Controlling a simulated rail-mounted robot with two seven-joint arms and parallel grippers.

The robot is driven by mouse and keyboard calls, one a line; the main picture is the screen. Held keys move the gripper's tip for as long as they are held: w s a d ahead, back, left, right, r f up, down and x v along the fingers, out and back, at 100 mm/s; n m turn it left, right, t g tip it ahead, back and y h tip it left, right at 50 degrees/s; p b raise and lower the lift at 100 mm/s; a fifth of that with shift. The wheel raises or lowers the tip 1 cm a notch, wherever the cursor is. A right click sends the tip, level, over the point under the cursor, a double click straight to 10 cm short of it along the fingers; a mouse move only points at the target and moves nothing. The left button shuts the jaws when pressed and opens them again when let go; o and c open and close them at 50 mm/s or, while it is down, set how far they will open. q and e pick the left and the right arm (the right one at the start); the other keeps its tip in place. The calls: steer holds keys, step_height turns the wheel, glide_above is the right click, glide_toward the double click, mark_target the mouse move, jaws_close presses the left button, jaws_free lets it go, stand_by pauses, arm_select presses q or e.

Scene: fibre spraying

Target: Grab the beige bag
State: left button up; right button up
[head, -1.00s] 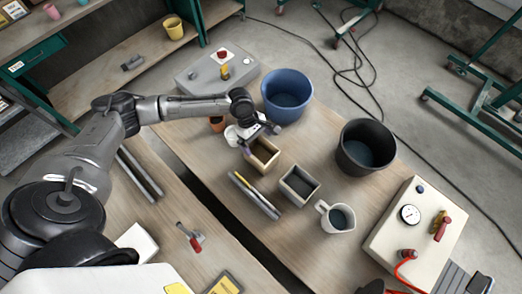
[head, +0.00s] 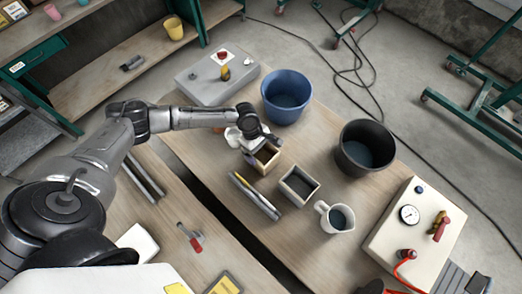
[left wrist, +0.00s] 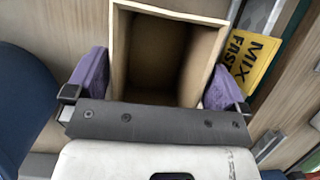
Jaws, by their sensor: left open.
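A beige open-topped container (head: 262,168), which looks like a stiff-walled box, stands on the wooden table. In the left wrist view the beige container (left wrist: 120,50) fills the middle, its inside empty. My left gripper (head: 261,145) is over its far end. The purple fingers of the left gripper (left wrist: 157,82) are open, one on each side of the container; whether they touch its walls I cannot tell. The gripper hides the container's near part in the wrist view. My right gripper does not show.
A grey-rimmed box (head: 299,186) stands close right of the beige container. A blue bucket (head: 287,97), a black bucket (head: 365,149) and a white jug (head: 336,218) are around it. A yellow "MIX FAST" label (left wrist: 252,58) lies beside it on a thin dark object.

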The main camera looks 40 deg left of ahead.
arm_select(q)
steer(key=shift+f+p, duration=0.25)
steer(key=shift+p, duration=0.15)
stand_by(0.4)
steer(key=shift+c, duration=0.4)
steer(key=c, duration=1.3)
steer(key=shift+r+b, duration=0.45)
steer(key=shift+r, duration=4.7)
steer(key=shift+r, duration=0.15)
